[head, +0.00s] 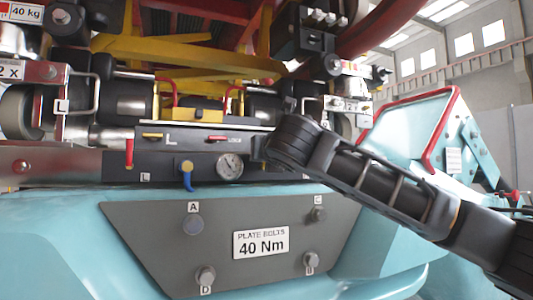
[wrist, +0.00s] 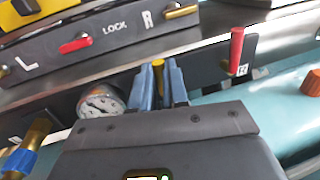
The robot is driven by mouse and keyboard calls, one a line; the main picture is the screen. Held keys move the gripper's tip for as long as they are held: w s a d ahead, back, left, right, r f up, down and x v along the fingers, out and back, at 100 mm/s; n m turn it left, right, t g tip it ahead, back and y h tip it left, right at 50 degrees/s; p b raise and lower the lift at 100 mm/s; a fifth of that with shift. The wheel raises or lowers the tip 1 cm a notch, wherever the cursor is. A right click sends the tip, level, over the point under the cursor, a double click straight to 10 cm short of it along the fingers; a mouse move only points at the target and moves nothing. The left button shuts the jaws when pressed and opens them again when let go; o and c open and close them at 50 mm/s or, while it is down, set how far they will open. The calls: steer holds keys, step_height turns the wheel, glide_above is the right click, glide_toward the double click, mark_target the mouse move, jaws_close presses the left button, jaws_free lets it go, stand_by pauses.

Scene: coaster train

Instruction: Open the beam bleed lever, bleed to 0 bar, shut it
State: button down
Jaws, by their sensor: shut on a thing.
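In the wrist view, my gripper (wrist: 160,80) is shut on a yellow lever (wrist: 158,66), which stands upright between the blue-grey fingers. Only its top shows; its lower part and pivot are hidden by the fingers and gripper body. The lever is just right of the round pressure gauge (wrist: 101,103). The gauge also shows in the head view (head: 230,166), but its reading is too small to tell. In the head view, my arm covers the lever and my fingertips.
A blue-handled brass valve (head: 187,174) sits left of the gauge. Upright red levers stand at the beam's left end (head: 129,153) and right end (wrist: 236,50). A red LOCK lever (wrist: 75,45) is above. The plate with bolts (head: 150,235) lies below the beam.

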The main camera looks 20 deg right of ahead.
steer(key=m, duration=0.1)
steer(key=d+m, duration=0.1)
steer(key=m, duration=0.1)
steer(key=m+g+p, duration=0.1)
steer(key=m, duration=0.1)
steer(key=shift+d+y, duration=0.3)
steer(key=m, duration=0.1)
steer(key=d+m, duration=0.1)
steer(key=m, duration=0.1)
steer(key=shift+f+y+p, duration=0.35)
steer(key=shift+y, duration=0.05)
steer(key=m, duration=0.2)
steer(key=f+m+y, duration=0.1)
steer(key=m, duration=0.1)
steer(key=shift+d+g+p, duration=0.3)
steer(key=shift+d, duration=0.05)
steer(key=shift+d+f+m+y, duration=0.1)
steer(key=shift+f+m+y, duration=0.2)
steer(key=shift+m, duration=0.5)
steer(key=shift+d+f+m+y, duration=0.1)
steer(key=shift+f+m+y, duration=0.15)
steer(key=shift+m, duration=0.55)
steer(key=shift+f, duration=0.1)
steer(key=c, duration=1.1)
jaws_free()
steer(key=shift+c, duration=0.2)
steer(key=shift+s, duration=0.1)
